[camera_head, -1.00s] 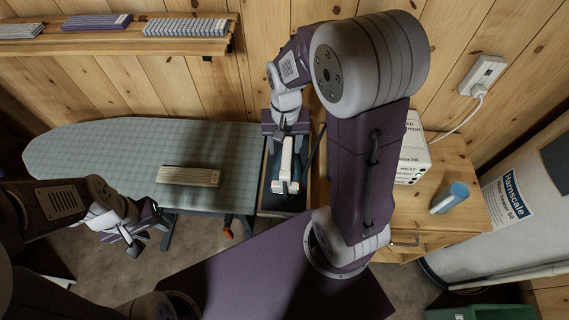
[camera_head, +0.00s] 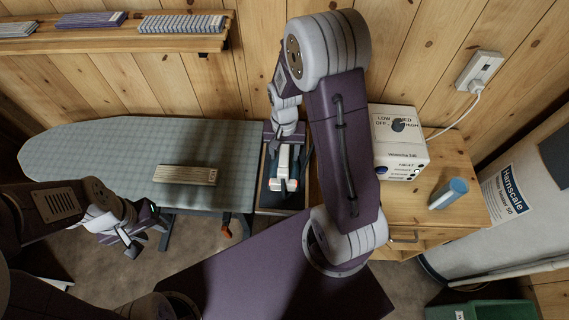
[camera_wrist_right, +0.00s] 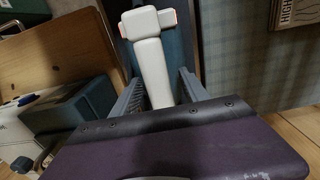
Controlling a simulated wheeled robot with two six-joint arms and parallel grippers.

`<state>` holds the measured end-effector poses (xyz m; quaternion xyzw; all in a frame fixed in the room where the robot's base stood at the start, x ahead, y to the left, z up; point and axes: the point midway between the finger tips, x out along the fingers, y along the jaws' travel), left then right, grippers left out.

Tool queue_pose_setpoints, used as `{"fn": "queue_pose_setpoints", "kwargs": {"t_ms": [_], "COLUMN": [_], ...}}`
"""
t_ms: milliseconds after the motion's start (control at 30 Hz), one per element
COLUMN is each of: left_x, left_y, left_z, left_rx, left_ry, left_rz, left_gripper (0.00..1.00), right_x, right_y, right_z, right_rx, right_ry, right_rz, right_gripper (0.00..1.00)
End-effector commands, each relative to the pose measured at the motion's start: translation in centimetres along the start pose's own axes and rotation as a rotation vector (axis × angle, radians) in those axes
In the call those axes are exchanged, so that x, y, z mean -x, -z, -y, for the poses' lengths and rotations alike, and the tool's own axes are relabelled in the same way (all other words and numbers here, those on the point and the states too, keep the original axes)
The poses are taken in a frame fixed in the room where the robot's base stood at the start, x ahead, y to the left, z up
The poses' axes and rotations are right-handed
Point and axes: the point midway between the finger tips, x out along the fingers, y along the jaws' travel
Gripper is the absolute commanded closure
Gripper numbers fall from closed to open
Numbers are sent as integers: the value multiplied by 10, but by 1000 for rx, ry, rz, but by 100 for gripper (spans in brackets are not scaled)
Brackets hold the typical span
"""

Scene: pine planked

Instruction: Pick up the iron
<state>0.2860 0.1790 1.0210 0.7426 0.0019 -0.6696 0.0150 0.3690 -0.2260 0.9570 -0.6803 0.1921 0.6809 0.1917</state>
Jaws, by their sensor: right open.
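The iron (camera_head: 284,178) lies in a dark tray at the right end of the ironing board, and its white handle shows in the head view. In the right wrist view the white iron handle (camera_wrist_right: 153,65) has a crosspiece with small red lights at its far end. My right gripper (camera_head: 285,152) is open over the iron. In the right wrist view its fingers (camera_wrist_right: 160,88) stand on either side of the handle's near part, with no clear grip on it. My left gripper (camera_head: 135,236) hangs low at the left, away from the iron; its jaw state is unclear.
The ironing board (camera_head: 90,150) carries a flat beige bundle (camera_head: 186,174). A cable runs to the wall socket. A shelf (camera_head: 120,47) hangs at upper left.

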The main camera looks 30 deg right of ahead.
Motion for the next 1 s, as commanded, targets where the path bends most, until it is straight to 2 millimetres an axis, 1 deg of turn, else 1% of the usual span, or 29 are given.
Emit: {"fn": "queue_pose_setpoints", "kwargs": {"t_ms": [33,133,1000], "left_x": [0,0,-2], "left_y": [0,0,0], "left_z": [0,0,0], "left_rx": [0,0,0], "left_ry": [0,0,0], "left_rz": [0,0,0], "left_gripper": [64,64,64], "right_x": [-6,-11,-15], "right_y": [-1,0,0], "right_z": [0,0,0], "right_rx": [0,0,0], "right_ry": [-1,0,0], "right_rz": [2,0,-1], "right_gripper": [47,47,47]}}
